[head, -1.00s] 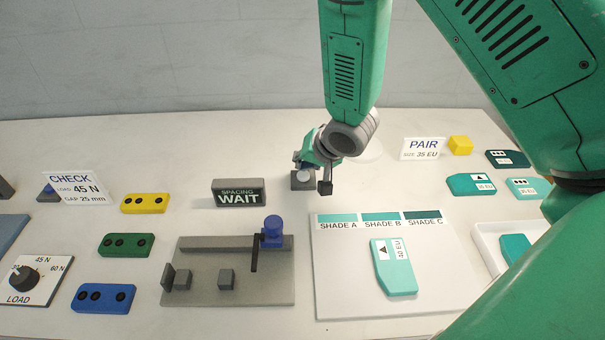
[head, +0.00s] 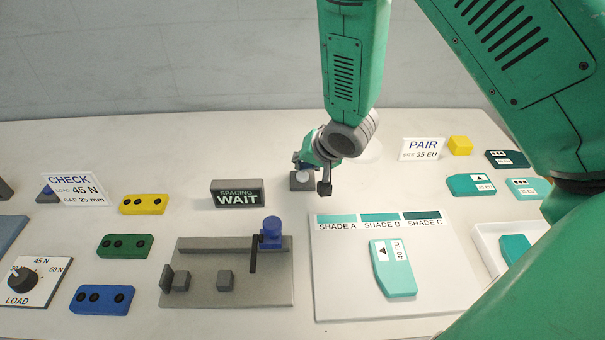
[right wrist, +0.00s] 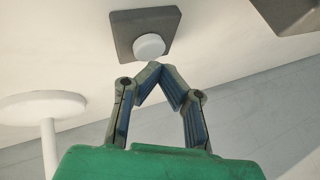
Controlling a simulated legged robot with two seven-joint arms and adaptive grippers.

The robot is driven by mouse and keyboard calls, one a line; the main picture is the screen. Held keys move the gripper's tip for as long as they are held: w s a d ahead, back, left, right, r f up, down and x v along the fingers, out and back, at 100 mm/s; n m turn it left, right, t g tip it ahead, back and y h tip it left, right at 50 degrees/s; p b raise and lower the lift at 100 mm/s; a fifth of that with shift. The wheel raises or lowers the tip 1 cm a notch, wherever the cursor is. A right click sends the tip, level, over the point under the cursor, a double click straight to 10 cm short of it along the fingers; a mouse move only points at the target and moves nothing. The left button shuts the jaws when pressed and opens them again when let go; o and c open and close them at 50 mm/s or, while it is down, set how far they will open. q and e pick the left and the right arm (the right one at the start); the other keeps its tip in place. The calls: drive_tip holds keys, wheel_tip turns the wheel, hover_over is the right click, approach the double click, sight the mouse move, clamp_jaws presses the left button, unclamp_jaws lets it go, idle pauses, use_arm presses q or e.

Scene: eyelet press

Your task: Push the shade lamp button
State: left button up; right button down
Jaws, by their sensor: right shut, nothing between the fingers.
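The shade lamp button looks to be the white round cap (right wrist: 149,46) on a square grey base (right wrist: 128,33) in the right wrist view. In the head view the cap (head: 303,177) and base (head: 299,186) sit behind the shade board, partly hidden by my right gripper (head: 325,188). My right gripper also shows in the right wrist view (right wrist: 154,66), its fingertips together and empty. The tips appear just beside the cap; I cannot tell whether they touch it. My left gripper is not in view.
The shade board (head: 340,290) holds a teal piece (head: 391,268). A grey fixture (head: 200,293) with a blue knob and a SPACING WAIT sign (head: 237,194) stand to the left. A white disc on a post (right wrist: 45,108) is near the gripper.

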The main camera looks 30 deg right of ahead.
sight(302, 175)
drive_tip(key=shift+f, duration=0.55)
idle(0.4)
drive_tip(key=shift+r, duration=0.1)
drive_tip(key=shift+a+r+p, duration=0.1)
drive_tip(key=shift+r+p, duration=0.5)
drive_tip(key=shift+p, duration=0.05)
wheel_tip(302, 175, up, 6)
drive_tip(key=p, duration=0.6)
idle(0.3)
drive_tip(key=shift+s, duration=0.1)
